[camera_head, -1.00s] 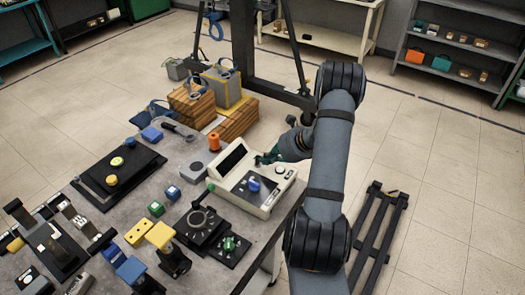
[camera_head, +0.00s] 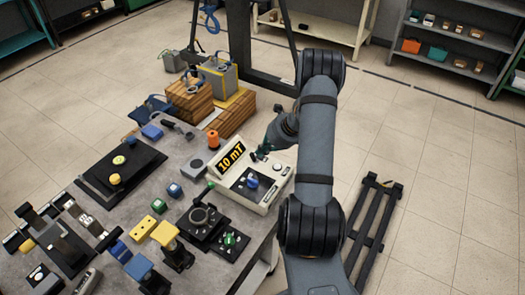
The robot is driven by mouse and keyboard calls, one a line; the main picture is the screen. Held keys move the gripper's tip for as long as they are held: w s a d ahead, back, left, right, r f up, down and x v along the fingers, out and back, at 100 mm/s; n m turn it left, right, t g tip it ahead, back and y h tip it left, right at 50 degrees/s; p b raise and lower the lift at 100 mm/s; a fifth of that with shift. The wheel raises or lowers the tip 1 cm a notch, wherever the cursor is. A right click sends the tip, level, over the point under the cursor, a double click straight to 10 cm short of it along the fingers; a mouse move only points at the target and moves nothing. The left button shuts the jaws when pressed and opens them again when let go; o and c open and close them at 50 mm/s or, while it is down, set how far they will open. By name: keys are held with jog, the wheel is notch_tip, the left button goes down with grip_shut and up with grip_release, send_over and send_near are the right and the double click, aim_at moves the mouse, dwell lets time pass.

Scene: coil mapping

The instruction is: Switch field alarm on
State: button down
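A cream console box (camera_head: 262,203) stands on the grey table near its right edge. Its tilted display (camera_head: 231,156) is lit and reads "10 mT" in yellow. A blue knob (camera_head: 252,181) sits on its dark top panel, with a round white dial or button (camera_head: 280,169) to the right. My gripper (camera_head: 260,155) points down at the console's back part, just right of the display. It is small and dark here, so finger opening and contact cannot be told. No part is readable as a field alarm label.
A black unit with a round dial (camera_head: 199,217) and one with a green knob (camera_head: 230,240) stand in front of the console. An orange spool (camera_head: 213,140) and wooden blocks (camera_head: 192,100) stand behind. Blue, green and yellow pieces crowd the left.

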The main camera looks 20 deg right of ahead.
dwell(0.3)
jog(key=w+a+r+p+v, duration=0.1)
jog(key=p+v, duration=0.5)
jog(key=v, duration=0.3)
jog(key=shift+r+p, duration=0.4)
jog(key=shift+d, duration=0.15)
